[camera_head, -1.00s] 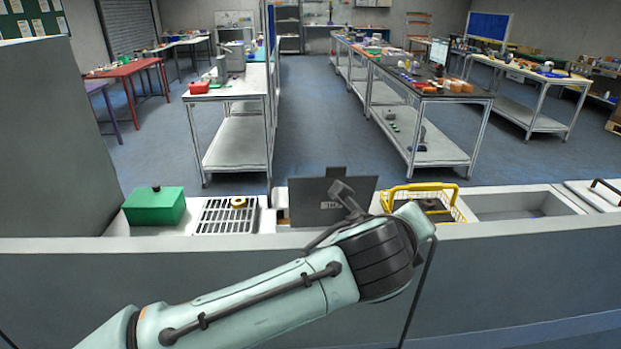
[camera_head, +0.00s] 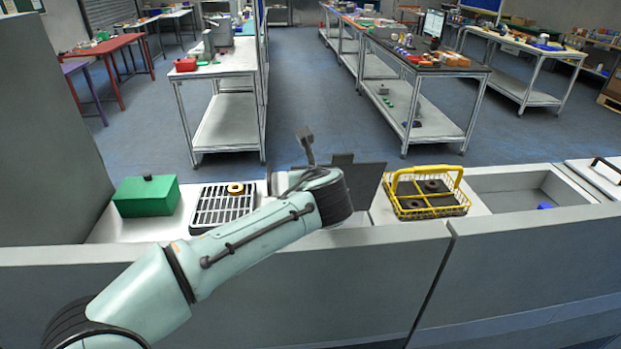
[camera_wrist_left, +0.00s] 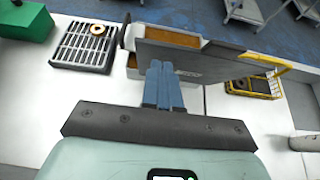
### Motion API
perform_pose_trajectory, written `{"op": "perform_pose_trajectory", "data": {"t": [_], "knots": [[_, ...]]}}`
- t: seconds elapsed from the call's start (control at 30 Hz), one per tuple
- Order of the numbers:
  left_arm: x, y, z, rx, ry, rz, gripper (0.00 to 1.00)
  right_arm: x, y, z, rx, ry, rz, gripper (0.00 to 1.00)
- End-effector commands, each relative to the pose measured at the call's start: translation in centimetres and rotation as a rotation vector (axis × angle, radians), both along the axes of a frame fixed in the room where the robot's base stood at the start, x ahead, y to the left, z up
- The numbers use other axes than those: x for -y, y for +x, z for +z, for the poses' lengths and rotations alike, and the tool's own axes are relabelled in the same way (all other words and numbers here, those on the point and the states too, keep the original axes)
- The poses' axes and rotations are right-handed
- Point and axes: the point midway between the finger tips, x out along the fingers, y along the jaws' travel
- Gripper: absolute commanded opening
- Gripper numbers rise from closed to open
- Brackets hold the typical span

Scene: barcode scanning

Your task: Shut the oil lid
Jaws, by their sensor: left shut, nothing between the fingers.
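The oil lid (camera_head: 365,182) is a dark grey panel standing raised in the middle of the counter, with my left forearm and wrist covering its left part in the head view. In the left wrist view the lid (camera_wrist_left: 180,58) rises just past my fingertips, and amber oil (camera_wrist_left: 170,38) shows in the open bath around it. My left gripper (camera_wrist_left: 163,72) is shut and empty, its blue fingertips overlapping the near face of the lid. Whether they touch it I cannot tell. The fingers are hidden in the head view. My right gripper is not in view.
A green box (camera_head: 147,196) and a slotted rack (camera_head: 222,207) with a brass ring (camera_head: 236,188) are left of the lid. A yellow basket (camera_head: 430,205) holding dark rings stands right, beside an open sink-like basin (camera_head: 510,190). White counter lies between them.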

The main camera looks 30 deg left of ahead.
Motion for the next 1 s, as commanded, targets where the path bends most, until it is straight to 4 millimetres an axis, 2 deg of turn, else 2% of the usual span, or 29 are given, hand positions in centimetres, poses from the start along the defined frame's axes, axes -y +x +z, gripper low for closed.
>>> {"op": "perform_pose_trajectory", "data": {"t": [0.2,0.4,0.77,1.0], "knots": [[-1.5,2.0,-1.3,0.001,-0.001,0.000,0.00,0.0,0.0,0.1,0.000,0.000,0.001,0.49],[-1.9,2.6,-1.6,0.002,-0.001,-0.001,0.00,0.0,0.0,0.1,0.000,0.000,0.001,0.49],[-2.0,2.6,-1.4,0.002,-0.001,0.000,0.00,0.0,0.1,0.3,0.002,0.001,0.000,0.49],[-3.8,3.4,-0.2,0.003,-0.001,0.002,0.00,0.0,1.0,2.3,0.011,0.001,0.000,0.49]]}}
